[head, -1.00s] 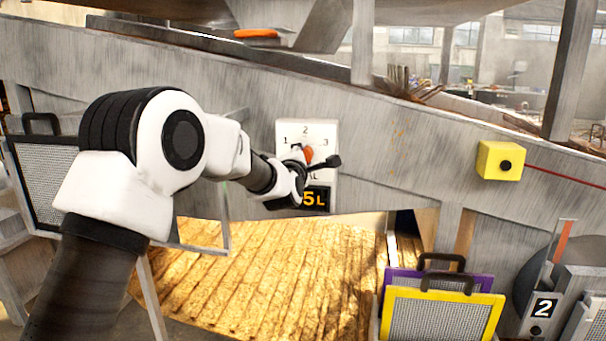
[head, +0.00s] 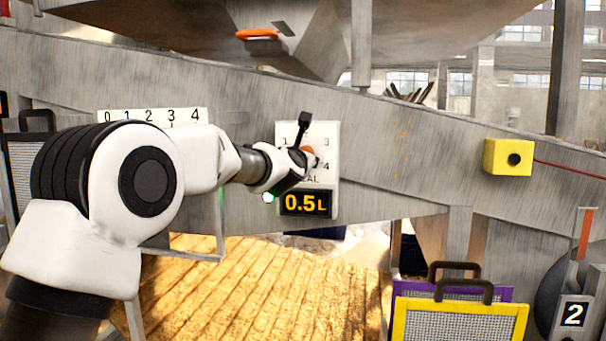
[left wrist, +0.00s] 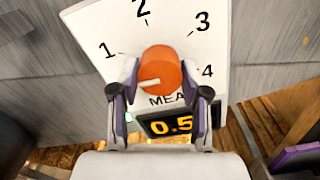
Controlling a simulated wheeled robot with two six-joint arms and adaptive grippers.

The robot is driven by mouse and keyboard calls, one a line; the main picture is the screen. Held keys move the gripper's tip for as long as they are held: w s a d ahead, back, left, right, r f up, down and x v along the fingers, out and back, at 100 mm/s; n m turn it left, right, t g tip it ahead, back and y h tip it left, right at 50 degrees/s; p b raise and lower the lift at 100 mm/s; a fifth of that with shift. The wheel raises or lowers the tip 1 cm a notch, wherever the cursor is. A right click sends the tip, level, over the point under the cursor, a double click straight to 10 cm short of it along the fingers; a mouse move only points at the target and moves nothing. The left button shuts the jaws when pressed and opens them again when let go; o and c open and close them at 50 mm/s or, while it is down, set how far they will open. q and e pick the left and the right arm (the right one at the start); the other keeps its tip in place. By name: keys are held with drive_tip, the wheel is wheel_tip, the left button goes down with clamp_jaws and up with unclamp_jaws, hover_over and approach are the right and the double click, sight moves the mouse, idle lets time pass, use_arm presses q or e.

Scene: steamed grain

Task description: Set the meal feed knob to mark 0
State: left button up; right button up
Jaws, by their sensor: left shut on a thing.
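The meal feed knob is an orange round knob (left wrist: 161,72) with a white pointer line, on a white dial plate (head: 328,133). In the left wrist view its pointer aims left and slightly down, at the part of the dial behind a finger. Marks 1, 2, 3 and 4 show there; the 0 mark is hidden. My left gripper (left wrist: 160,92) is shut on the knob, one finger on each side. In the head view the left gripper (head: 308,158) covers most of the knob. The display (head: 306,204) below reads 0.5 L. My right gripper is not in view.
A yellow box with a black button (head: 508,157) is on the panel to the right. A scale marked 0 to 4 (head: 152,116) is at left. Purple-framed and yellow-framed screens (head: 460,307) stand below right. An orange handle (head: 257,35) is above.

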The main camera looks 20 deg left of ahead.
use_arm(q)
drive_tip(key=shift+f+n+b, duration=0.15)
drive_tip(key=shift+n+b, duration=0.9)
drive_tip(key=shift+n, duration=0.4)
drive_tip(key=shift+f+n+b, duration=0.1)
drive_tip(key=shift+n+b, duration=0.9)
drive_tip(key=shift+n, duration=0.45)
drive_tip(key=o, duration=1.1)
drive_tip(key=shift+r, duration=0.1)
drive_tip(key=shift+r, duration=0.1)
drive_tip(key=v, duration=1.2)
drive_tip(key=shift+d, duration=0.1)
